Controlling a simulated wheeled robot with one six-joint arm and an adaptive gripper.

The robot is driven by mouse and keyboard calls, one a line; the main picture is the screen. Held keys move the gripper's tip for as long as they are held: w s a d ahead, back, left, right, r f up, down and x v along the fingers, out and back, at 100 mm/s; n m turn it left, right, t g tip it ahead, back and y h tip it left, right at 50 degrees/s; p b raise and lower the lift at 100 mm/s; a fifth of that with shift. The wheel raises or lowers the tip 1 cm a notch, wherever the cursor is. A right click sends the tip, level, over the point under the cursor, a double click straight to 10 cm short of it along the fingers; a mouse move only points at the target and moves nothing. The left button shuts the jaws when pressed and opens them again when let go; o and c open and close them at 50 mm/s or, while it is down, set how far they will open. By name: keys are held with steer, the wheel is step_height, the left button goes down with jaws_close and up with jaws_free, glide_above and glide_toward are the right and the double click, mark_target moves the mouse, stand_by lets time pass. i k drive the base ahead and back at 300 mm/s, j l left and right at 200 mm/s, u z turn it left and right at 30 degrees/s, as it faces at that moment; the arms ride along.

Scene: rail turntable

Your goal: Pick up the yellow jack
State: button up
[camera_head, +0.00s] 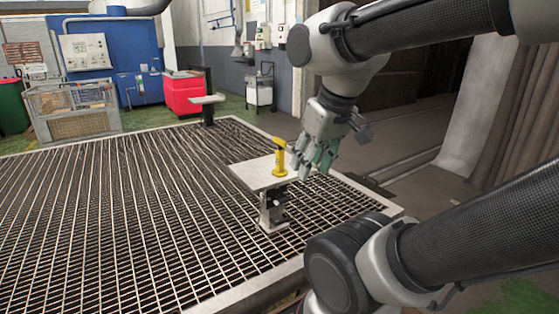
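The yellow jack (279,164) stands upright on a small light plate (250,173), near the plate's right side. A yellow part sticks out at its top. The plate is carried by a metal stand (272,212) on the grating. My gripper (318,172) hangs from the arm just right of the jack and points downward. Its greenish fingers are seen at an angle and overlap one another. Whether they are apart or closed is not clear. The jack's base rests on the plate, and a gap shows between its body and my fingers.
The stand is on a wide metal grating (120,220) with a light rim. A second small plate (207,99) on a post stands at its far edge. Behind are a red box (183,94), a wire cage (73,111) and a blue machine (118,62). The grating's left is clear.

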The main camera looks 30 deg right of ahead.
mark_target(280, 172)
steer(key=i+l, duration=0.35)
steer(key=l, duration=0.2)
steer(key=i+l, duration=0.75)
steer(key=l, duration=0.3)
